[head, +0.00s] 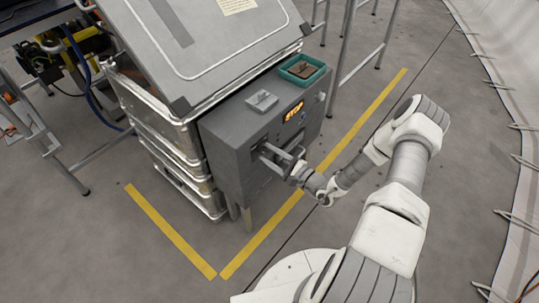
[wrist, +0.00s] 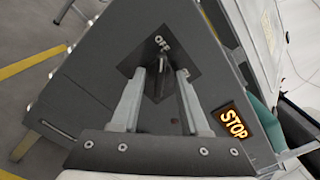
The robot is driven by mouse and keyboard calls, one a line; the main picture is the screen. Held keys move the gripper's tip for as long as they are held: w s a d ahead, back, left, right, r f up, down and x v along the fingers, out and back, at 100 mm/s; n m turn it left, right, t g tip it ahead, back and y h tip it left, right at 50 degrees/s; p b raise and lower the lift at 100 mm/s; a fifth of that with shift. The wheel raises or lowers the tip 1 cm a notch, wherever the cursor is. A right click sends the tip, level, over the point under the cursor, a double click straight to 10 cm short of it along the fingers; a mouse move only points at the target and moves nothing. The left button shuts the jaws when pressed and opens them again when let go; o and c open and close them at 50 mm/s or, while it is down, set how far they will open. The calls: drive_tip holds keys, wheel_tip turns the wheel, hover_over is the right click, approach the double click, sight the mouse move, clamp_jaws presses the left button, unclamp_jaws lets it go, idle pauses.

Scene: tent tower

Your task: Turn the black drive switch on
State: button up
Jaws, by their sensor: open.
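The black drive switch (wrist: 161,62) is on a dark diamond-shaped plate, close to the letters "OFF", in the wrist view. My gripper (wrist: 160,74) is open, with one finger on each side of the switch lever. I cannot tell whether either finger touches it. In the head view my gripper (head: 268,152) is at the front face of the grey control box (head: 226,142), and the switch is hidden there. A lit orange "STOP" sign (wrist: 233,123) is on the same face, to the right of my gripper; it also shows in the head view (head: 294,112).
A green tray (head: 302,69) and a small light-grey item (head: 261,101) sit on top of the box. A large metal case (head: 205,45) stands behind it. Yellow tape (head: 170,232) marks the floor. Metal stand legs (head: 345,60) are behind; the floor to the right is clear.

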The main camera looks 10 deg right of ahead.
clamp_jaws()
idle(0.6)
drive_tip(key=m+p, duration=0.1)
drive_tip(key=m, duration=0.3)
drive_tip(key=shift+m, duration=0.4)
drive_tip(key=m, duration=0.4)
drive_tip(key=shift+d+m+p, duration=0.1)
drive_tip(key=shift+m+p, duration=0.2)
drive_tip(key=shift+p, duration=0.1)
drive_tip(key=m, duration=0.4)
drive_tip(key=shift+m+p, duration=0.3)
drive_tip(key=shift+m, duration=1.9)
